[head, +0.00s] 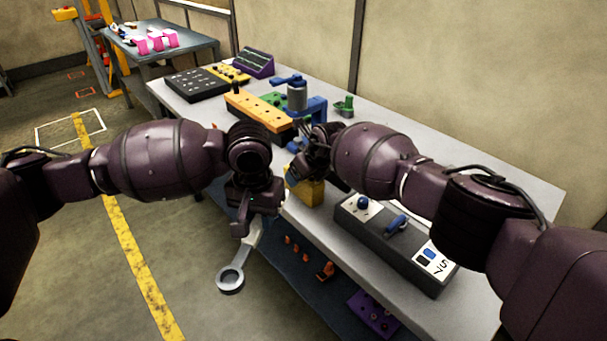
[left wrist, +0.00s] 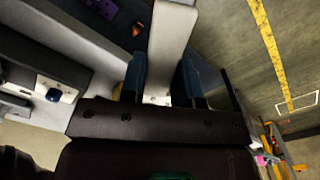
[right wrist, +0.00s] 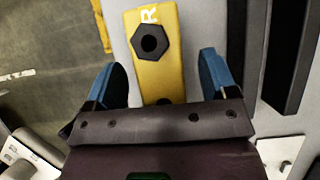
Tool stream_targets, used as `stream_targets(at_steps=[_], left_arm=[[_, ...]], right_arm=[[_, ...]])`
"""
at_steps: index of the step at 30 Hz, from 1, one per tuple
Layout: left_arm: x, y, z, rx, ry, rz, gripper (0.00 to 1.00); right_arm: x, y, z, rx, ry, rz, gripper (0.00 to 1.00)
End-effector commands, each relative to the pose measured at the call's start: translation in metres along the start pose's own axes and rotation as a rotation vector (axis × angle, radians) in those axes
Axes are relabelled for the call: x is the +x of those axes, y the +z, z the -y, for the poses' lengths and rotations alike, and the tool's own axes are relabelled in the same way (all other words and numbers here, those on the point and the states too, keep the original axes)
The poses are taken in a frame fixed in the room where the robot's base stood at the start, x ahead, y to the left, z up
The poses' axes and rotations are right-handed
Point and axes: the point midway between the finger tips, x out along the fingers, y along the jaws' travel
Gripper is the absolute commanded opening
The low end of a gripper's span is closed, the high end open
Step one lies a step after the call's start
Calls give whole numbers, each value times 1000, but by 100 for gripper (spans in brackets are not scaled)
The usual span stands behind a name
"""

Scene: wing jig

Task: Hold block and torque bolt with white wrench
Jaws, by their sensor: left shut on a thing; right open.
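The white wrench (head: 231,277) shows in the head view, hanging from my left gripper (head: 257,215) with its ring end down, off the table's front edge. In the left wrist view its pale handle (left wrist: 172,45) lies between the blue fingers. The yellow block (head: 308,190) sits near the table's front edge, partly hidden by my right arm. In the right wrist view the yellow block (right wrist: 160,75) carries a white R and a dark hex bolt (right wrist: 150,42). My right gripper (right wrist: 164,65) is open, its fingers on either side of the block, with gaps showing.
A grey panel box (head: 395,235) with a blue knob and handle stands right of the block. An orange bar (head: 260,112), a blue clamp fixture (head: 310,108) and a black board (head: 195,84) stand farther back. A low shelf holds orange parts (head: 326,271) and a purple plate (head: 373,312).

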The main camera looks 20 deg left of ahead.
Motion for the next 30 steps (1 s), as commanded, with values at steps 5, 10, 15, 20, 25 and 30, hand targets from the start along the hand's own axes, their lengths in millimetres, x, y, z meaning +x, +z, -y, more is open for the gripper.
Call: stream_targets(at_steps=[5,10,15,20,25,30], left_arm=[[-1,0,0,0,0,-2,0],[-1,0,0,0,1,-2,0],[-1,0,0,0,1,-2,0],[-1,0,0,0,1,-2,0],[-1,0,0,0,1,-2,0],[-1,0,0,0,0,-2,0]], right_arm=[[6,-1,-1,1,0,-1,79],[8,-2,-1,-1,0,-2,79],[9,-2,-1,-1,0,-2,79],[9,-2,-1,-1,0,-2,68],[8,-2,-1,0,0,-2,42],[8,-2,0,0,-1,-2,16]])
